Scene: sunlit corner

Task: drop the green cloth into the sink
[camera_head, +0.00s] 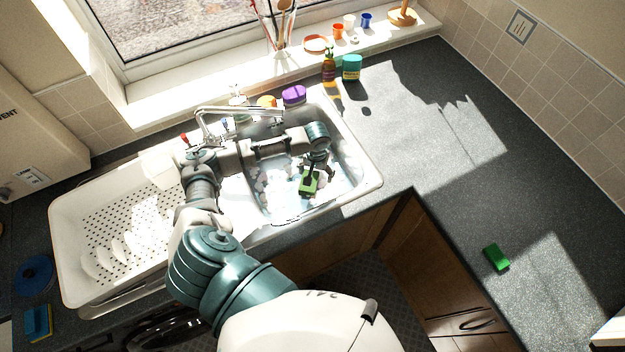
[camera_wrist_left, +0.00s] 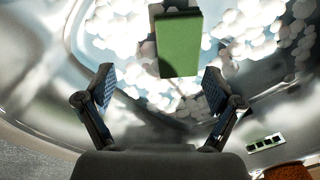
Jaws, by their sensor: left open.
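The green cloth (camera_head: 309,184) shows as a small folded green block at the sink (camera_head: 362,183), just below my left gripper (camera_head: 311,170). In the left wrist view the green cloth (camera_wrist_left: 179,45) is beyond the fingertips, over white foam, and nothing is between the fingers. My left gripper (camera_wrist_left: 158,85) is open, its two fingers spread apart. Whether the cloth rests on the foam or is still in the air, I cannot tell. My right gripper is not in view.
A chrome tap (camera_head: 240,111) arches over the back of the sink. A white drainer (camera_head: 62,225) with plates is at left. A second green block (camera_head: 497,257) lies on the right counter. Bottles (camera_head: 329,70) and tubs stand behind the sink. The right counter is mostly clear.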

